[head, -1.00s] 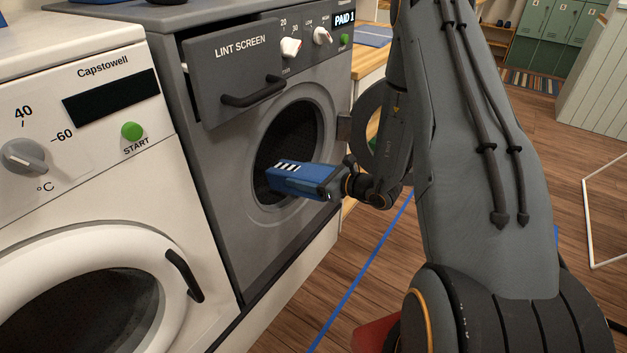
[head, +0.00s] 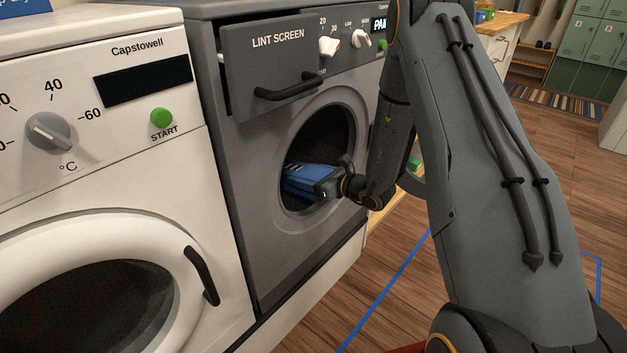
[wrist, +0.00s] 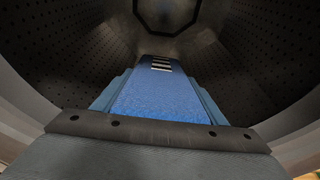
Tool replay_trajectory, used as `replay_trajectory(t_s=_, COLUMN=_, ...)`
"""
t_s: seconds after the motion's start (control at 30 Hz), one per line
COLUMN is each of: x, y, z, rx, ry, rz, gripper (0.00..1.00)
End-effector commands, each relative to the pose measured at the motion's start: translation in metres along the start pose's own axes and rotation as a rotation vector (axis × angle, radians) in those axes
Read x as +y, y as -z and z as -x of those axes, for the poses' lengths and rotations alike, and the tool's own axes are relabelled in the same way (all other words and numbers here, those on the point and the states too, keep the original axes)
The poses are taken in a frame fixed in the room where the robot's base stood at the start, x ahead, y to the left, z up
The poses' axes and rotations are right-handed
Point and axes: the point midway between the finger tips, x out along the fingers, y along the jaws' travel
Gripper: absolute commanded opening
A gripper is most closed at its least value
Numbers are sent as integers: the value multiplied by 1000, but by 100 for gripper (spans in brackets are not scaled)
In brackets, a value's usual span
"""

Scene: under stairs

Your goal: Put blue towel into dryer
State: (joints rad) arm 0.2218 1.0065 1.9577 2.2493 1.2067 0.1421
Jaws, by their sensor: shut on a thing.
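The blue towel (head: 306,179), folded with white stripes at its far end, is inside the opening of the grey dryer (head: 262,195). My gripper (head: 328,185) is shut on the towel's near end, at the mouth of the drum. In the wrist view the towel (wrist: 165,98) points into the perforated drum (wrist: 80,70), with its stripes towards the back wall. The gripper's dark edge (wrist: 155,131) crosses the near end of the towel. My arm hides part of the dryer's right side, and the fingertips are mostly hidden by the towel.
The lint screen drawer (head: 280,60) sticks out above the dryer opening. A white washer (head: 100,180) with its round door closed stands at left. A wooden counter (head: 500,22) is behind.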

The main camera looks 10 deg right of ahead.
Motion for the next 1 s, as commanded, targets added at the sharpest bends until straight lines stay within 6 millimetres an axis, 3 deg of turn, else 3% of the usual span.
replay_trajectory(t_s=0.7, x=0, y=0, z=-79, rx=-2, ry=-2, rz=3, gripper=33)
replay_trajectory(t_s=1.0, x=0, y=0, z=-102, rx=-1, ry=-1, rz=2, gripper=33)
